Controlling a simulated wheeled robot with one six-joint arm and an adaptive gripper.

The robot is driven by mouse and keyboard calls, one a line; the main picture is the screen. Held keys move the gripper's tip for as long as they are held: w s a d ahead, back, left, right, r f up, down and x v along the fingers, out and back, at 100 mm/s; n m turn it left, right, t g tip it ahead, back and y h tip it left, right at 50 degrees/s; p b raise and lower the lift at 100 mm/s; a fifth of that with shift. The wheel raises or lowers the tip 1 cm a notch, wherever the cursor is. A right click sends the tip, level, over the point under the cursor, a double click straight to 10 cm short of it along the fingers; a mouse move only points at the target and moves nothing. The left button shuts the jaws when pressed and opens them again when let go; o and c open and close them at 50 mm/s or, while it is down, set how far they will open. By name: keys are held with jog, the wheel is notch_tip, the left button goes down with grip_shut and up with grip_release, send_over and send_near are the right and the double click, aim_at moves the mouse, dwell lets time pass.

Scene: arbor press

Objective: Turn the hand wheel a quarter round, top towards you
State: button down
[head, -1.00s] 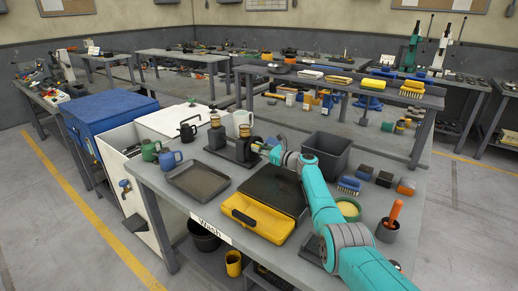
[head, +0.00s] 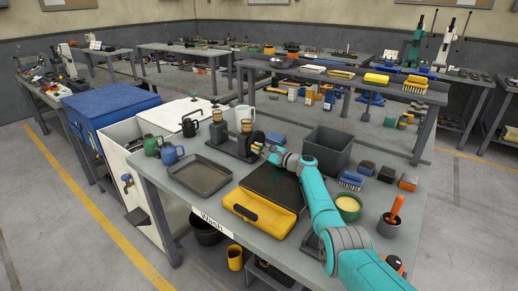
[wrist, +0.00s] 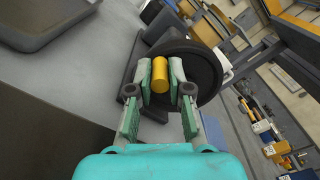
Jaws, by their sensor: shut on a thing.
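The hand wheel (wrist: 205,72) is a dark round disc, upright behind my fingertips in the wrist view. In the head view the wheel (head: 257,138) sits at the right end of a dark machine (head: 226,142) on the wash table. A yellow cylindrical handle (wrist: 160,74) stands out from the wheel. My gripper (wrist: 160,80) has one finger on each side of this handle and is shut on it. In the head view my gripper (head: 262,149) is at the wheel's near side, and the handle is too small to make out.
A grey tray (head: 199,178) lies left of the machine, with mugs behind it. A dark bin (head: 327,150) stands to the right. Sponges and brushes lie farther right.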

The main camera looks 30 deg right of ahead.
jog(key=shift+f, duration=0.15)
dwell(0.3)
jog(key=c, duration=1.1)
grip_release()
notch_tip(320, 180, up, 10)
jog(key=shift+r, duration=0.1)
